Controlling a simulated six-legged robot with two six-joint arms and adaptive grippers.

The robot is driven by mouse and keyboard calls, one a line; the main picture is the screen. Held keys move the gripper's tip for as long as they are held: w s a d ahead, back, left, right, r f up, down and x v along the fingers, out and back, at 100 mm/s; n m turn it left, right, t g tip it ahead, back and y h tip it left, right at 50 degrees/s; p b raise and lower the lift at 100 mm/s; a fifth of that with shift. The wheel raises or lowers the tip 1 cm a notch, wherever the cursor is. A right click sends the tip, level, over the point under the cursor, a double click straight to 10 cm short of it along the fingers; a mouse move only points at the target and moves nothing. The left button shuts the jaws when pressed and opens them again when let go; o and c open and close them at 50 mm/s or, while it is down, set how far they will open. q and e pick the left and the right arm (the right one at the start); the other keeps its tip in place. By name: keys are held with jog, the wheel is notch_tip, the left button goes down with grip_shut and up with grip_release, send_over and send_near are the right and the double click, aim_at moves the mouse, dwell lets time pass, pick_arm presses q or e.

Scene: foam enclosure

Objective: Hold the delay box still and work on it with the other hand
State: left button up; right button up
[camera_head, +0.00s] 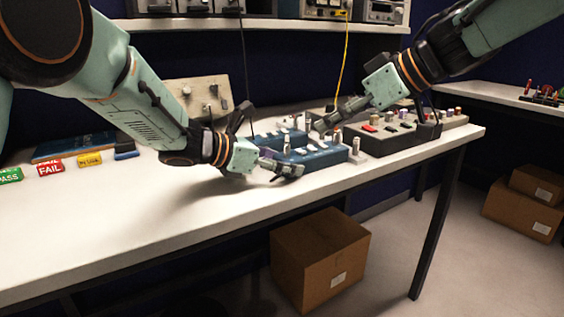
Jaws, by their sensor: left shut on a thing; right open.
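The delay box appears to be the blue box (322,156) with knobs and light switches on top, on the white bench. My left gripper (280,168) is at its near left end, low over the bench, shut on the box's edge as far as I can see. The fingers hide that end of the box. My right gripper (330,122) reaches in from the upper right. It is open above the box's far right part, and I cannot tell whether it touches a knob.
A beige panel (200,97) is behind my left arm. Coloured blocks, including a red FAIL block (50,169), sit at left. The bench front (150,225) is clear. A cardboard box (318,255) is below.

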pick_arm(q)
jog(key=shift+f, duration=0.1)
pick_arm(e)
jog(key=shift+v, duration=2.3)
pick_arm(q)
jog(key=o, duration=1.7)
jog(key=shift+s+a+r, duration=0.15)
jog(key=shift+a+r, duration=0.15)
jog(key=shift+a, duration=0.1)
jog(key=v, duration=1.1)
jog(key=shift+s, duration=0.15)
jog(key=shift+d, duration=0.1)
